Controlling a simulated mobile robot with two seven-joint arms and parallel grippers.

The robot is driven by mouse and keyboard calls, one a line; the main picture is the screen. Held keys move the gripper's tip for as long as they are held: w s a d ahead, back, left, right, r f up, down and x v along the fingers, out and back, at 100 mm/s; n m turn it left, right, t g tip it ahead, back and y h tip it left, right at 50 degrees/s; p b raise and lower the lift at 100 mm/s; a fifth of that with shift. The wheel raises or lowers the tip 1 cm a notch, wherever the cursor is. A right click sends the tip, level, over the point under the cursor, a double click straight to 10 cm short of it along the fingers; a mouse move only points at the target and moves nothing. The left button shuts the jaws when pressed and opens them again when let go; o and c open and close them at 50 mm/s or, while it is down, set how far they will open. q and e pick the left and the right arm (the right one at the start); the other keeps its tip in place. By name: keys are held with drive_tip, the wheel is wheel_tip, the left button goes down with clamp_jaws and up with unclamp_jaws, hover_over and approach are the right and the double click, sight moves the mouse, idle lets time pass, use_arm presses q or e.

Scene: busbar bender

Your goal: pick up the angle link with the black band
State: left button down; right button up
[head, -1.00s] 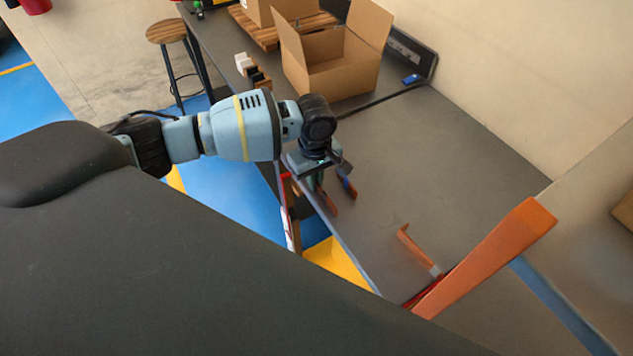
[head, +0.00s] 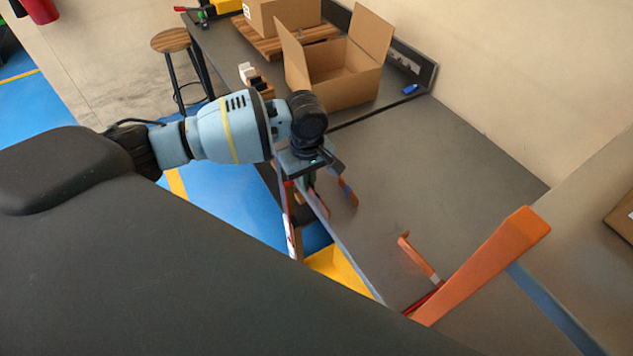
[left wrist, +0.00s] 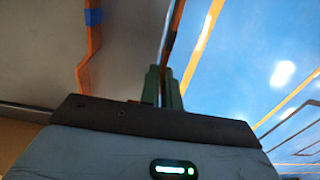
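My left gripper (head: 308,180) is over the table's front edge in the head view, pointing down. Its two green fingers (left wrist: 163,88) show close together in the left wrist view. A thin brown strip (left wrist: 169,40) runs past their tips; I cannot tell whether they grip it. Below the gripper in the head view is an orange-brown angle link (head: 319,204), partly hidden; no black band can be made out on it. Beside it lies a link with a blue band (head: 347,190), also in the left wrist view (left wrist: 84,55). My right gripper is not in view.
Another orange angle link (head: 418,258) with a pale band lies farther right on the grey table (head: 450,170). A large orange bar (head: 485,263) slants across the right. An open cardboard box (head: 335,82) stands at the back. The middle of the table is clear.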

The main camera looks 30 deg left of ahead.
use_arm(q)
drive_tip(key=s+a+r, duration=0.1)
drive_tip(key=s+a, duration=0.8)
drive_tip(key=s, duration=0.1)
drive_tip(key=shift+r+p, duration=0.25)
drive_tip(key=shift+p, duration=0.15)
